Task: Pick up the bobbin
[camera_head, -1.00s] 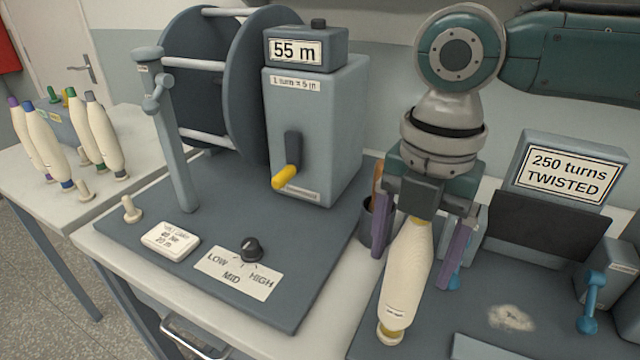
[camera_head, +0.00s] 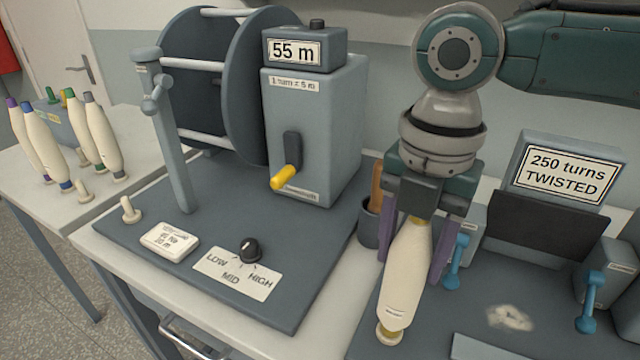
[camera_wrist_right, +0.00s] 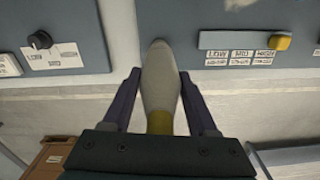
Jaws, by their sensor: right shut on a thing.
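The bobbin (camera_head: 406,275), a cream cone with yellowish ends, is between the purple fingers of my right gripper (camera_head: 415,250), which are shut on it. It tilts a little, its lower end over the front left part of the dark base plate of the twist tester. In the right wrist view the bobbin (camera_wrist_right: 160,85) lies between the two fingers (camera_wrist_right: 160,95). I cannot tell whether its lower end touches the plate. My left gripper is not in view.
A winding reel (camera_head: 205,90) with a grey counter box (camera_head: 312,130) and yellow crank stands left of my arm. A cup (camera_head: 370,222) is close left of the gripper. The twist tester's sign (camera_head: 560,172) and blue crank (camera_head: 591,302) are right. Several bobbins (camera_head: 45,145) stand far left.

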